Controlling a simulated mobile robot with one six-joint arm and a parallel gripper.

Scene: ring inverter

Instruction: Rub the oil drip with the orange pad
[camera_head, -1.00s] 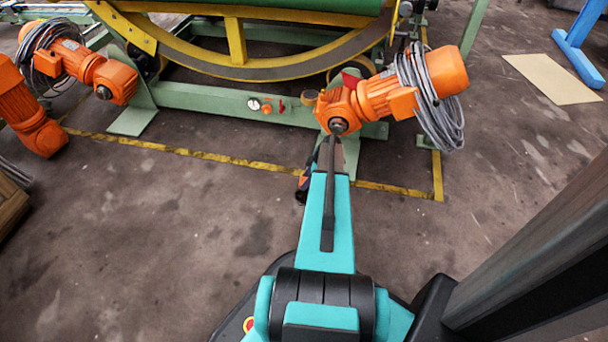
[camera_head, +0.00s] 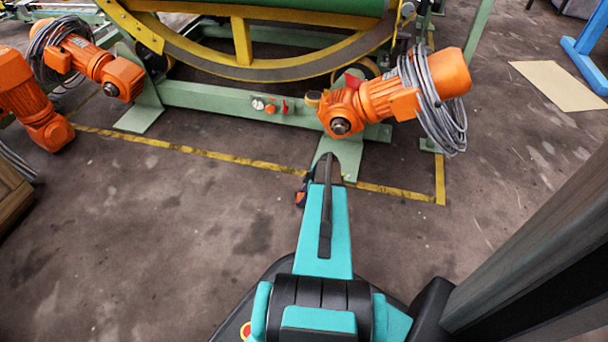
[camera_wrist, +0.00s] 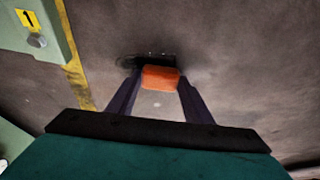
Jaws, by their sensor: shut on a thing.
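The orange pad (camera_wrist: 160,78) is between the two dark fingers of my gripper (camera_wrist: 161,84) in the wrist view, and the gripper is shut on it. The oil drip (camera_wrist: 128,62) is a dark, shiny patch on the floor just beyond the pad, which covers part of it in the picture. I cannot tell whether the pad touches the floor. In the head view my arm hides the drip and most of the gripper; only a small dark and orange bit shows beside the arm's end (camera_head: 301,195).
A green machine frame (camera_head: 200,97) with an orange motor (camera_head: 375,97) and coiled grey cable stands just beyond my arm. A yellow floor line (camera_head: 230,160) runs nearby. Floor to the left is open.

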